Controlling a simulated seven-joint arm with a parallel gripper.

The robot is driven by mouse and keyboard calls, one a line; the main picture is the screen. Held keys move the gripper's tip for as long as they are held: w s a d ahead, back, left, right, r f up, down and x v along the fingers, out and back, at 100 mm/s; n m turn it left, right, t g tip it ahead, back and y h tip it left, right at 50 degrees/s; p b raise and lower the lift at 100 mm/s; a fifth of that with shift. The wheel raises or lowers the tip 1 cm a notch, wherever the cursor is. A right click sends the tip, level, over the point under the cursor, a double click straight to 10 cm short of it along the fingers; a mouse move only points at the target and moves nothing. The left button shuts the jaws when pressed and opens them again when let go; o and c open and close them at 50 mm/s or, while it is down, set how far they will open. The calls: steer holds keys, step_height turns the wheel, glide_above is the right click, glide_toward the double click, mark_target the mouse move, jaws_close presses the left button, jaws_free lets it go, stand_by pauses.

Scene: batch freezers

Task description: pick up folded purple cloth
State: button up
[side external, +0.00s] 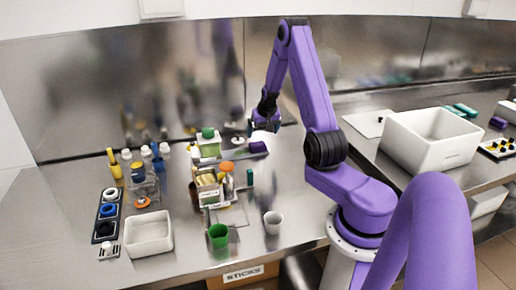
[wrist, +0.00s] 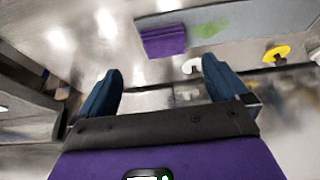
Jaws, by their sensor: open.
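The folded purple cloth (wrist: 163,40) shows in the wrist view as a small layered block, ahead of my gripper and near the middle between the fingers' directions. In the side view, a dark purple folded piece (side external: 258,147) lies on the steel counter just below my gripper (side external: 264,124); it looks like the same cloth. My gripper (wrist: 160,84) is open, its two blue fingers apart with nothing between them. It is above the counter and apart from the cloth.
A rack with a green-lidded tub (side external: 208,134) and small containers stands left of the cloth. A green cup (side external: 218,236), a white cup (side external: 272,222) and a white bin (side external: 149,233) are nearer the front. Another purple item (side external: 498,122) lies on the right counter beyond a large white bin (side external: 432,150).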

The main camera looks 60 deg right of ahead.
mark_target(258, 144)
steer(key=x, duration=0.3)
steer(key=shift+w+d+f, duration=0.1)
steer(key=shift+f, duration=0.25)
steer(key=shift+w+x, duration=0.15)
steer(key=shift+x, duration=1.2)
steer(key=shift+w+x, duration=0.15)
steer(key=shift+x, duration=1.2)
steer(key=shift+r, duration=0.1)
steer(key=c, duration=0.9)
